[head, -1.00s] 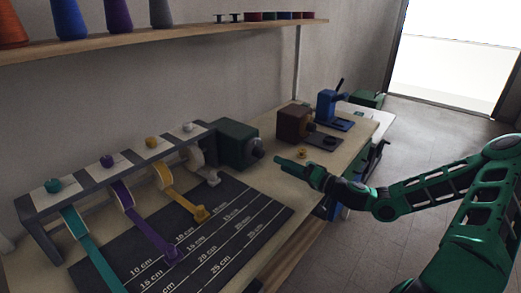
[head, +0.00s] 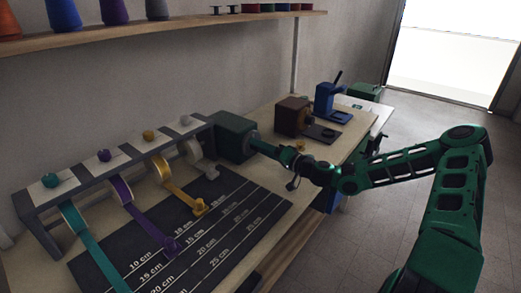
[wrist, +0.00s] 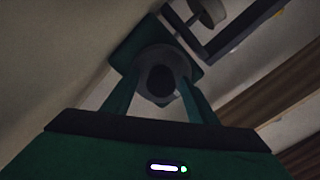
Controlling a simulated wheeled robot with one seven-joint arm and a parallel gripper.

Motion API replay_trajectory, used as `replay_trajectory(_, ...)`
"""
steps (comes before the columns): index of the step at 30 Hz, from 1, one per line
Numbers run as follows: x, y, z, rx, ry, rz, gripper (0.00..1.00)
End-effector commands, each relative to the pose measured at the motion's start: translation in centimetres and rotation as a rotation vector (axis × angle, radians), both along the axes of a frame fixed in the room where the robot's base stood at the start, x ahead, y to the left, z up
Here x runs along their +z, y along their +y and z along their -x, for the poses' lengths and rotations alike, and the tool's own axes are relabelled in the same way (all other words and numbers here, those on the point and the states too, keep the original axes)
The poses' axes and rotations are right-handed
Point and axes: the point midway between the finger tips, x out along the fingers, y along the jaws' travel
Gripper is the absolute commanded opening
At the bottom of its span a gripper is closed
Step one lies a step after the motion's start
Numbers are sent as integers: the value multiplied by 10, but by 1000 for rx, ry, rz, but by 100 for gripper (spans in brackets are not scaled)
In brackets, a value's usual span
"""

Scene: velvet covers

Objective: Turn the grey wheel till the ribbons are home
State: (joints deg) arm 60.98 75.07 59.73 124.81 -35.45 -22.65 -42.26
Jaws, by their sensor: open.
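The grey wheel (wrist: 160,57) sits on the face of a dark green box (head: 235,137), with a dark round hub in its middle. My gripper (head: 256,143) is at the wheel and hides it in the head view. In the wrist view my gripper (wrist: 159,82) is open, with one finger on each side of the wheel; I cannot tell whether they touch it. Teal (head: 88,241), purple (head: 143,222), yellow (head: 180,192) and whitish (head: 205,165) ribbons run from spools under a rack (head: 75,192) onto a dark measuring mat (head: 222,240). The teal ribbon reaches farthest; its end is out of view.
A brown machine (head: 293,119) and a blue machine (head: 326,98) stand farther back on the bench, beyond my forearm. A shelf (head: 150,33) with spools hangs above. Open floor (head: 340,245) lies to the right.

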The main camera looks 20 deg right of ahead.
Motion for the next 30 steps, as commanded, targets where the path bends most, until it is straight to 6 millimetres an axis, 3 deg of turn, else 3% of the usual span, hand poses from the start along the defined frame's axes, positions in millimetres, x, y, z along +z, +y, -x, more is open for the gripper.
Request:
replay_trajectory(5,0,0,0,0,0,0,53)
replay_trajectory(10,0,0,0,0,0,0,15)
replay_trajectory(11,0,0,0,0,0,0,12)
replay_trajectory(22,-1,-1,-1,-3,28,-35,12)
replay_trajectory(30,-1,-1,-1,-4,128,-171,12)
